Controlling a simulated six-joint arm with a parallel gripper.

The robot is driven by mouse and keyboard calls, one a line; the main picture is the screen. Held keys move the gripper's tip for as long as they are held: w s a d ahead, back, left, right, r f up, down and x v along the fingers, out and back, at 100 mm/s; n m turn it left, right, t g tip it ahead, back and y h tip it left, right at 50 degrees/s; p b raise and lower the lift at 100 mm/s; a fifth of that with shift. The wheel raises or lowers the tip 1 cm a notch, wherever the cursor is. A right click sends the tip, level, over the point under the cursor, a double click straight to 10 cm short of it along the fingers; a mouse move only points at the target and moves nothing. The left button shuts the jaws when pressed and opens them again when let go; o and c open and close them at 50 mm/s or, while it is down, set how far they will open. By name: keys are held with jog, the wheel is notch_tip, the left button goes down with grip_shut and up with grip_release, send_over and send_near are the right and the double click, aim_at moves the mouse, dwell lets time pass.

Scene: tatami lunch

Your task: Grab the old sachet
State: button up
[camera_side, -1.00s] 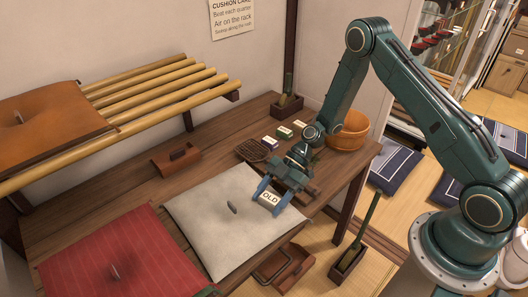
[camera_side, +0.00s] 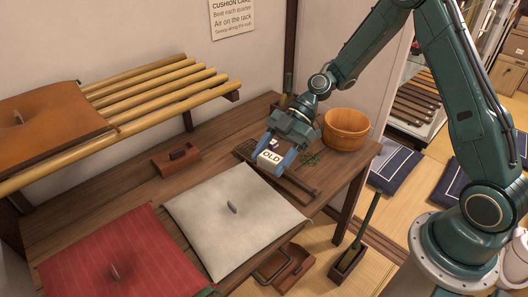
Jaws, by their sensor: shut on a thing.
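The old sachet (camera_side: 271,157) is a small white packet marked "OLD". My gripper (camera_side: 277,152) is shut on it, with one blue finger on each side. It holds the sachet over the back right part of the wooden table, near a dark woven beater (camera_side: 297,182). I cannot tell how high the sachet is above the table. A white cushion (camera_side: 205,215) with a dark tuft lies in front and to the left, apart from the gripper.
A wooden tub (camera_side: 345,130) stands right of the gripper. A red cushion (camera_side: 110,255) lies front left. An orange cushion (camera_side: 50,118) lies on the bamboo rack (camera_side: 165,95). A brown brush (camera_side: 177,158) sits behind the white cushion. Small packets behind the gripper are mostly hidden.

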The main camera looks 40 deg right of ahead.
aim_at(271, 157)
jog(key=shift+r, duration=2.45)
